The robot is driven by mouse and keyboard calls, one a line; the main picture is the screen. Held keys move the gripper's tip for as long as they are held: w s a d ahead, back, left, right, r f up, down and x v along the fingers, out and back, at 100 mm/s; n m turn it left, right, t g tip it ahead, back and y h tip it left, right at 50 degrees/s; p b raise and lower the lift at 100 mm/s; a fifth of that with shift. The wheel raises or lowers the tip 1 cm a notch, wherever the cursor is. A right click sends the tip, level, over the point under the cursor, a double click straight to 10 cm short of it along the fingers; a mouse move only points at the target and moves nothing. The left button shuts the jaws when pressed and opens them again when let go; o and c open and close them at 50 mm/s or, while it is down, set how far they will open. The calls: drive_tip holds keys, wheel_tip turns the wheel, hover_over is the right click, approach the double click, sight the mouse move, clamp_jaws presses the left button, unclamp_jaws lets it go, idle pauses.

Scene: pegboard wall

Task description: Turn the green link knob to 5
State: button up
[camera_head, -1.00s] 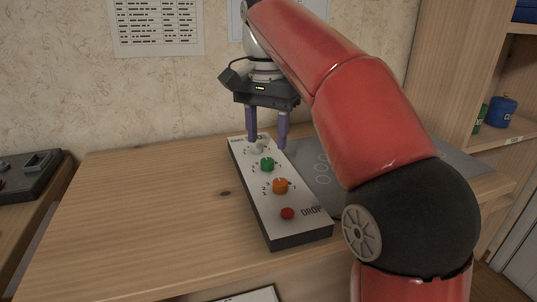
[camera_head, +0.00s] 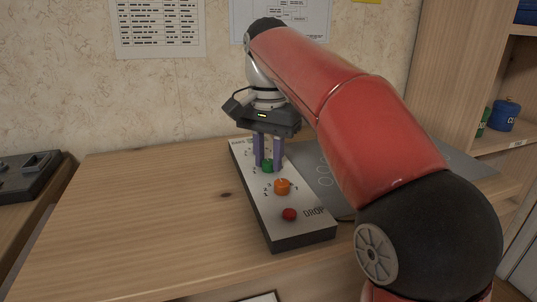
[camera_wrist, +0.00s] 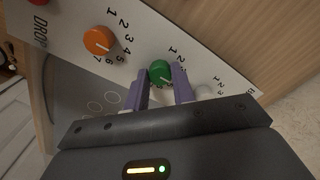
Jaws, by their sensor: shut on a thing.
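The green knob (camera_head: 268,167) sits on the white control panel (camera_head: 278,218), between an orange knob and a white knob. My gripper (camera_head: 268,163) points down over it, its two purple fingers on either side of the knob. In the wrist view the green knob (camera_wrist: 160,72) is between the fingertips of my gripper (camera_wrist: 161,80), which is shut on it. Part of its number ring shows, with 1 and 2 readable above it. The fingers hide other numbers, and I cannot read the pointer setting.
The orange knob (camera_head: 282,186) and a red button (camera_head: 289,214) marked DROP are nearer the panel's front. The white knob (camera_wrist: 205,93) is close beside one finger. A grey plate (camera_head: 318,178) lies right of the panel. The table's left part is clear.

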sight(269, 161)
drive_tip(key=shift+r+m+p, duration=0.15)
drive_tip(key=shift+m+p, duration=0.25)
drive_tip(key=shift+p, duration=0.05)
drive_tip(key=shift+r+m+p, duration=0.1)
drive_tip(key=shift+m+p, duration=1.95)
drive_tip(key=shift+m, duration=0.45)
drive_tip(key=shift+f, duration=0.2)
drive_tip(key=o, duration=1)
wheel_tip(269, 161, up, 8)
drive_tip(key=shift+f+p, duration=0.1)
drive_tip(key=shift+p, duration=0.8)
